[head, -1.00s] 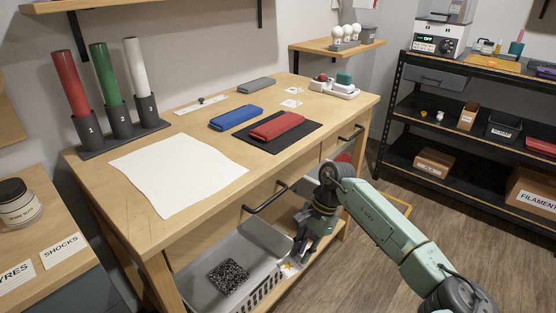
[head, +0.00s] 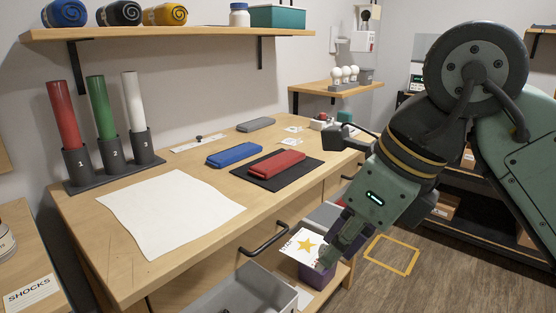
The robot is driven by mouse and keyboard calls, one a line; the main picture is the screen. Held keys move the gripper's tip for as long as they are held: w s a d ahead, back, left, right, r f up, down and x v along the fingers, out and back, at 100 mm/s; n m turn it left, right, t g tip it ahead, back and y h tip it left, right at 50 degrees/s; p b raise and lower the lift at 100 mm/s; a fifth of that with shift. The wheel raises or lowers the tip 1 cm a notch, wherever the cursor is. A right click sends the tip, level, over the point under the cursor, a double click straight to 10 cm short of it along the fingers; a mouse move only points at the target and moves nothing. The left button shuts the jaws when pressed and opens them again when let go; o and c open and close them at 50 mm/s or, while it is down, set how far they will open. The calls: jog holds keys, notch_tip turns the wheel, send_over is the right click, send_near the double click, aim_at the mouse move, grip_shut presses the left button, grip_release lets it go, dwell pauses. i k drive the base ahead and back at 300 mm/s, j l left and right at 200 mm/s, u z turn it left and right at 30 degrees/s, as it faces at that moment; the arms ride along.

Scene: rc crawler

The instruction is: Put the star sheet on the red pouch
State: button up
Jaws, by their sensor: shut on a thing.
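The star sheet (head: 299,241), a white card with a yellow star and some red print, is held at its right side by my gripper (head: 332,254). My gripper points down and left, shut on the sheet, in front of the desk and below its top. Its fingertips are partly hidden. The red pouch (head: 278,164) lies flat on a black mat (head: 247,168) on the desktop, up and left of my gripper. Nothing lies on the pouch.
A blue pouch (head: 234,153) lies left of the red one, and a grey pouch (head: 256,124) lies behind. White paper (head: 168,212) covers the front left of the desk (head: 118,265). A black drawer handle (head: 265,238) sticks out at the front. A grey basket (head: 220,293) is below.

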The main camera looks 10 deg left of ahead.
aim_at(279, 159)
jog(key=i+j, duration=0.15)
jog(key=i, duration=0.3)
jog(key=i+j, duration=0.15)
jog(key=i, duration=0.3)
